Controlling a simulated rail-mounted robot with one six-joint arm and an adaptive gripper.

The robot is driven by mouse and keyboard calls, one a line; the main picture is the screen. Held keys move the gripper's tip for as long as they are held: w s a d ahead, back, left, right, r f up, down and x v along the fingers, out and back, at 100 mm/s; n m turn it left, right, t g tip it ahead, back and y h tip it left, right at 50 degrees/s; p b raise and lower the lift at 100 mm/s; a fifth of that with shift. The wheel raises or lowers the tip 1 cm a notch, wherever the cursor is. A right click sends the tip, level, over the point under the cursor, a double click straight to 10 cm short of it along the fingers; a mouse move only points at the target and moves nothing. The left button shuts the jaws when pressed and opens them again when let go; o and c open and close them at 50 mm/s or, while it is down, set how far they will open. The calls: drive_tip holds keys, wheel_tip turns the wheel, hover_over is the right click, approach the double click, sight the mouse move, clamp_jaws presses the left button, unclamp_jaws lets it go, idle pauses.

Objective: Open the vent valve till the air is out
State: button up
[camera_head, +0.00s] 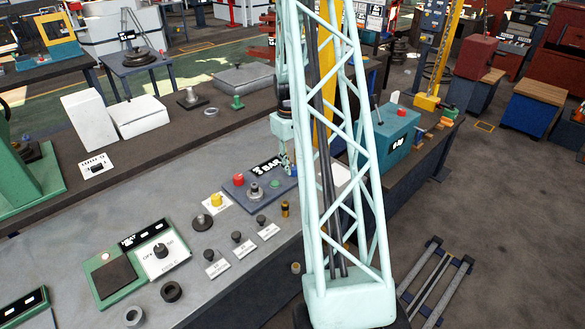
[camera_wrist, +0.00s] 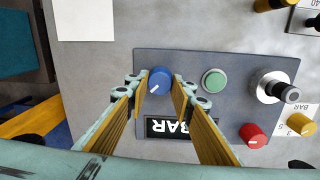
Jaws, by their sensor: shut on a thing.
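A blue knob (camera_wrist: 160,82) with a white pointer mark sits on a dark grey panel (camera_wrist: 222,82) in the wrist view. My gripper (camera_wrist: 161,92) is shut on this knob, one finger on each side. The pointer is turned toward the lower left. I read no label for the vent valve. The panel's display (camera_head: 265,166) reads "3 BAR" in the head view; in the wrist view it is upside down and partly covered by a finger.
Beside the blue knob are a green button (camera_wrist: 214,81), a silver fitting (camera_wrist: 270,86) and a red knob (camera_wrist: 253,134). A yellow knob (camera_head: 216,200) and several small labelled black knobs stand left and nearer on the bench (camera_head: 140,225). A teal box (camera_head: 385,140) stands to the right.

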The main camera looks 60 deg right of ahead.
drive_tip(key=m+b, duration=0.1)
drive_tip(key=m, duration=0.3)
drive_tip(key=shift+m+b, duration=0.7)
drive_tip(key=shift+m, duration=1.3)
drive_tip(key=o, duration=0.8)
drive_tip(key=shift+o, duration=0.2)
drive_tip(key=shift+r, duration=0.1)
wheel_tip(320, 180, up, 12)
drive_tip(key=shift+w, duration=0.25)
drive_tip(key=shift+a, duration=0.1)
